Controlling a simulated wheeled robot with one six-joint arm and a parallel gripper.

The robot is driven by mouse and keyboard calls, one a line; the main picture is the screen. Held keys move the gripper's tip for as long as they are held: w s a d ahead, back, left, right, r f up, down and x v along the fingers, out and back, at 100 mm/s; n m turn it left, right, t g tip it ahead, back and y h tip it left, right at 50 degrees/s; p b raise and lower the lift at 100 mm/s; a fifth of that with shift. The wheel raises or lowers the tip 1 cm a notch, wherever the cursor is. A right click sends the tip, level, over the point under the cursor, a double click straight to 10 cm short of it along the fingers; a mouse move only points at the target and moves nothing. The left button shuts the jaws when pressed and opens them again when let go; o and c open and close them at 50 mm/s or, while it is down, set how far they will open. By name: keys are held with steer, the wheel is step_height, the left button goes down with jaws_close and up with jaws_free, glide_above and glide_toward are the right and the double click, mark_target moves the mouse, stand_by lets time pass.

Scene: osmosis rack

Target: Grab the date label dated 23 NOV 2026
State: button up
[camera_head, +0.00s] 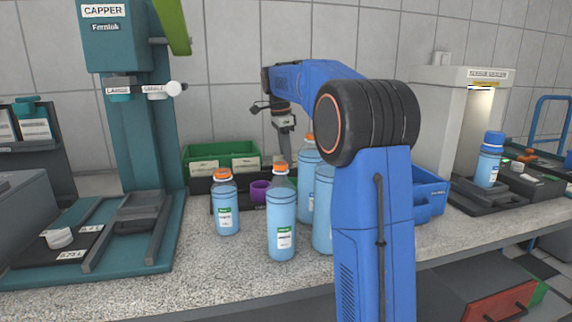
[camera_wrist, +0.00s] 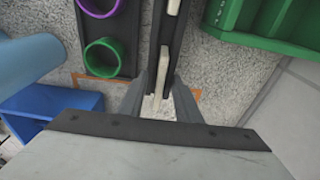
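Thin pale cards stand on edge in a dark rail (camera_wrist: 152,35) in the wrist view. The nearer card (camera_wrist: 161,72) lies between or just beyond my gripper's fingertips; a farther card (camera_wrist: 173,6) is at the top edge. I see the cards edge-on there, so no date shows. In the head view, pale label cards (camera_head: 204,168) (camera_head: 245,165) stand in front of the green bin, their print too small to read. My gripper (camera_wrist: 158,94) is open, a finger on either side of the near card's end. In the head view my gripper (camera_head: 284,146) points down behind the bottles, its tips partly hidden.
Blue-filled bottles (camera_head: 282,215) (camera_head: 226,205) stand in front of the rail. A green bin (camera_head: 222,152) is behind it. Purple and green rings (camera_wrist: 103,57) sit beside the rail. A blue bin (camera_head: 430,195) is to the right, the teal capper (camera_head: 120,110) to the left.

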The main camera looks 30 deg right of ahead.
steer(key=shift+f, duration=0.1)
jaws_close()
